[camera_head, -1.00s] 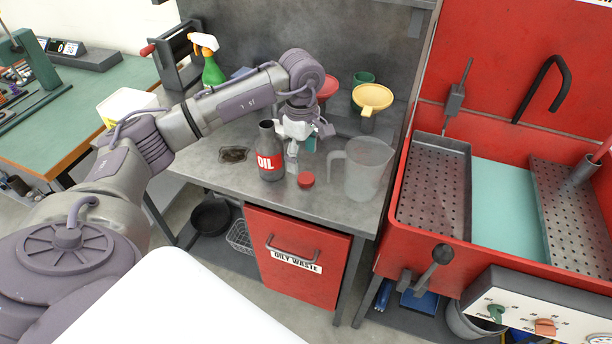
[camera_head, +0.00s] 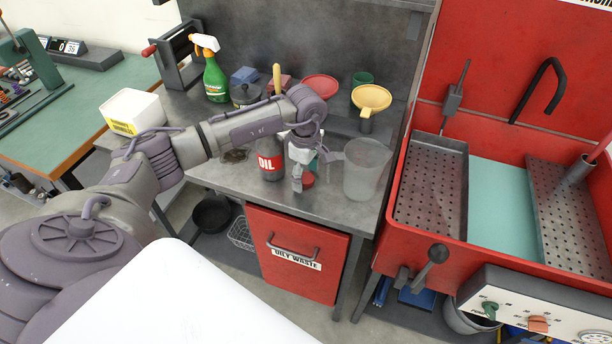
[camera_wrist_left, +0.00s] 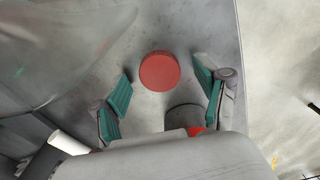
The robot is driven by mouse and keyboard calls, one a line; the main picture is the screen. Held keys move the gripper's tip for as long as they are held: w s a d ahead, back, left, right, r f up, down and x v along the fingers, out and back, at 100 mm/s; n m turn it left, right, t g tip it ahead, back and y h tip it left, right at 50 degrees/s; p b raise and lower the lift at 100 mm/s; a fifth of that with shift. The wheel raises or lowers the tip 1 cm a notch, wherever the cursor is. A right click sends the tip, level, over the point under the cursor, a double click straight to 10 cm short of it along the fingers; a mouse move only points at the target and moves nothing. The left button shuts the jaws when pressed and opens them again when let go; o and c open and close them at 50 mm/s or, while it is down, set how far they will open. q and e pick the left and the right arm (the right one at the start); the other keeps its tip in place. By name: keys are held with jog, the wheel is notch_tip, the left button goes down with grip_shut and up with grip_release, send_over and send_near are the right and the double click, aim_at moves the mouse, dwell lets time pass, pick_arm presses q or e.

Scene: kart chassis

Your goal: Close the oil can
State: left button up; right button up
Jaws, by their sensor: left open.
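The oil can (camera_head: 269,163) is a dark grey can with a red "OIL" label, standing upright on the grey metal bench; my arm hides its top in the head view. In the left wrist view its dark body (camera_wrist_left: 184,117) shows in part at the lower middle. A round red cap (camera_head: 308,179) lies on the bench just right of the can. It also shows in the left wrist view (camera_wrist_left: 160,71), beyond and between the fingers. My left gripper (camera_head: 297,184) is open and empty, pointing down above the bench close to the cap. My right gripper is not seen.
A clear jug (camera_head: 366,170) stands close on the right of the cap. Yellow (camera_head: 371,98) and red (camera_head: 320,87) funnels, a green spray bottle (camera_head: 215,80) and a white tub (camera_head: 133,110) stand around the bench. A red parts washer (camera_head: 430,185) is at the right.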

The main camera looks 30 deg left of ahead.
aim_at(306, 178)
pick_arm(q)
jog(key=c, duration=0.8)
jog(key=shift+o, duration=0.2)
notch_tip(306, 178, up, 10)
jog(key=b, duration=0.2)
